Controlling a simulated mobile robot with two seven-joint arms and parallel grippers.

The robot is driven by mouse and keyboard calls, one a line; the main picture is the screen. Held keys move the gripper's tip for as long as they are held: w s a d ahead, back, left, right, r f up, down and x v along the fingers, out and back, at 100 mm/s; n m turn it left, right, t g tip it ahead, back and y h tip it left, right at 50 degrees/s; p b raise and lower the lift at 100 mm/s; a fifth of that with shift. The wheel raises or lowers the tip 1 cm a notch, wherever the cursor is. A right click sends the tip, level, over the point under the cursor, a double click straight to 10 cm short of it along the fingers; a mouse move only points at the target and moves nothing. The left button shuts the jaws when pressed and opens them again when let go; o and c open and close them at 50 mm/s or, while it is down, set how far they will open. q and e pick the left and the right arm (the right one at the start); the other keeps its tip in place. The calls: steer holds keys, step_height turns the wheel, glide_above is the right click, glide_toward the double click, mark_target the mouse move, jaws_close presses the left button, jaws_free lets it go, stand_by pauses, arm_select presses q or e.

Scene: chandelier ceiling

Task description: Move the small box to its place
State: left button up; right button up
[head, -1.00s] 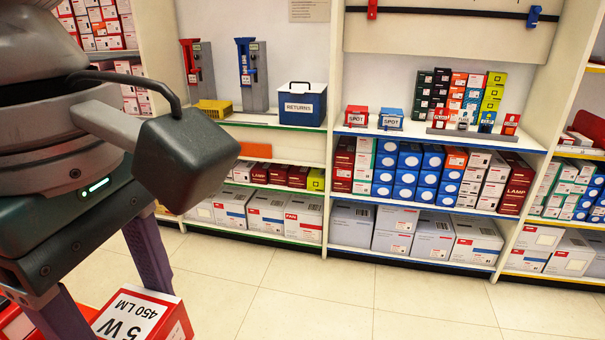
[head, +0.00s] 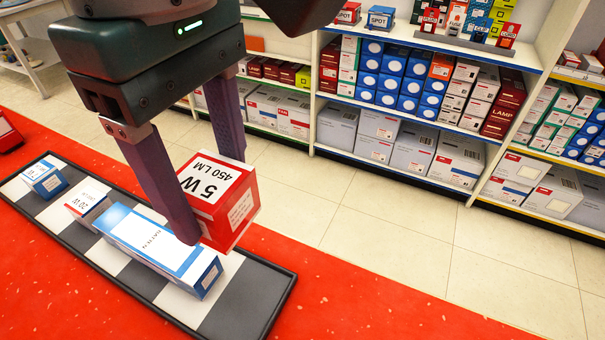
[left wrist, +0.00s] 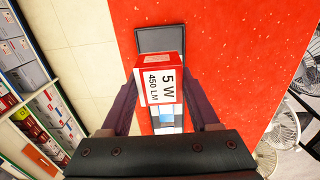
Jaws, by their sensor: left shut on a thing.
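The small box is red with a white top label reading "5 W 450 LM" (head: 222,200); it also shows in the left wrist view (left wrist: 160,84). My left gripper (head: 205,195) is shut on this box, one purple finger on each side. The black-rimmed checkered tray (head: 262,290) lies on the red counter. A long blue-and-white box (head: 160,245), a "20 W" box (head: 88,203) and a small blue box (head: 45,180) stand on it. My right gripper is not in view.
The red counter (head: 350,305) is bare to the right of the tray. Beyond it are tiled floor (head: 400,230) and shelves (head: 425,110) of boxes. Another red item (head: 8,133) sits at the far left. In the left wrist view, fans (left wrist: 282,125) stand at the right.

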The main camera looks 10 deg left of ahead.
arm_select(q)
steer(key=f+b, duration=0.1)
steer(key=f, duration=0.3)
steer(key=f+b, duration=0.1)
steer(key=f, duration=0.4)
steer(key=f+b, duration=0.2)
steer(key=f, duration=0.2)
steer(key=shift+a+f, duration=0.35)
steer(key=shift+a, duration=0.05)
step_height(320, 180, down, 5)
steer(key=shift+r+b, duration=0.1)
steer(key=shift+b, duration=0.6)
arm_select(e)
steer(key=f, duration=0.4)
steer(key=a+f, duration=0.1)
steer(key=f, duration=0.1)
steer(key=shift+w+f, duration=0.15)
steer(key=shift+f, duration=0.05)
arm_select(q)
steer(key=shift+w+d, duration=0.1)
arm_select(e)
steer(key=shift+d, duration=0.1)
arm_select(q)
steer(key=shift+f, duration=0.3)
steer(key=o, duration=1.4)
steer(key=shift+c, duration=0.2)
